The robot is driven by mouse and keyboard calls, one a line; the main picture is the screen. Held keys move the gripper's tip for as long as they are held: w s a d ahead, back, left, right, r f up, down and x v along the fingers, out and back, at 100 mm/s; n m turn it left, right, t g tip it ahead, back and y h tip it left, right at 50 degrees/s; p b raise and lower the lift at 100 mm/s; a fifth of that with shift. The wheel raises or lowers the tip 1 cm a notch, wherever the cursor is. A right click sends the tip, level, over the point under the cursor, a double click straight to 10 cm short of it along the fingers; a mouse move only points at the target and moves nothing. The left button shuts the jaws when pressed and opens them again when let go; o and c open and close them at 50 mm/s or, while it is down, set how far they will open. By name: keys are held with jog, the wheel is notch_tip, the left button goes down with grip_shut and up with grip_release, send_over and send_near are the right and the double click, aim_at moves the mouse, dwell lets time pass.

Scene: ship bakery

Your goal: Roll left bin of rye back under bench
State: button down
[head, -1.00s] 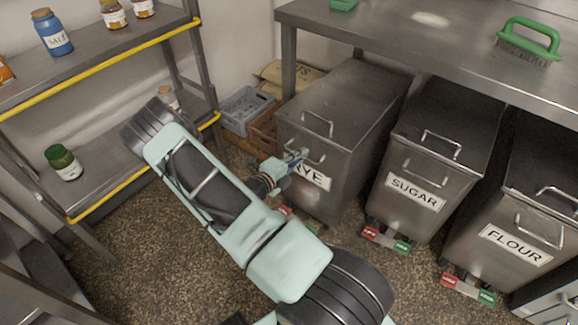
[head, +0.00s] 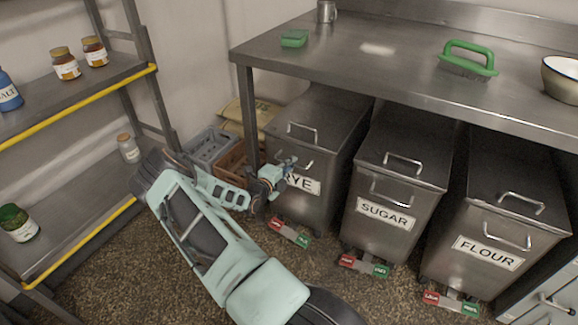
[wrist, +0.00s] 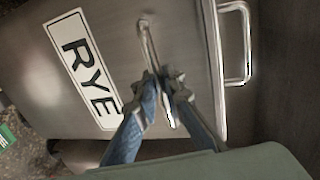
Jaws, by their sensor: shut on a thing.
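The steel rye bin (head: 328,165) stands at the left of the bin row, largely under the steel bench (head: 400,85). Its front and part of its lid show, with a white RYE label partly hidden by my gripper. My gripper (head: 284,176) is at the bin's front. In the wrist view, my gripper's blue-grey fingers (wrist: 160,88) are closed around the bin's front pull handle (wrist: 147,42), beside the RYE label (wrist: 82,68). The lid handle (wrist: 246,45) is apart from the fingers. A red and green pedal pair (head: 290,232) shows at the bin's foot.
The sugar bin (head: 390,205) and flour bin (head: 490,235) stand to the right. The bench leg (head: 250,120), crates (head: 213,146) and a sack are close on the left. A shelf rack (head: 85,215) bounds the left side. Speckled floor is open in front.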

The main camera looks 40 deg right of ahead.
jog(key=shift+w+d+r, duration=0.1)
jog(key=shift+d+r, duration=0.05)
jog(key=shift+d, duration=0.05)
jog(key=c, duration=2.2)
grip_release()
jog(key=shift+c, duration=0.2)
jog(key=shift+o, duration=1.1)
jog(key=v, duration=1.2)
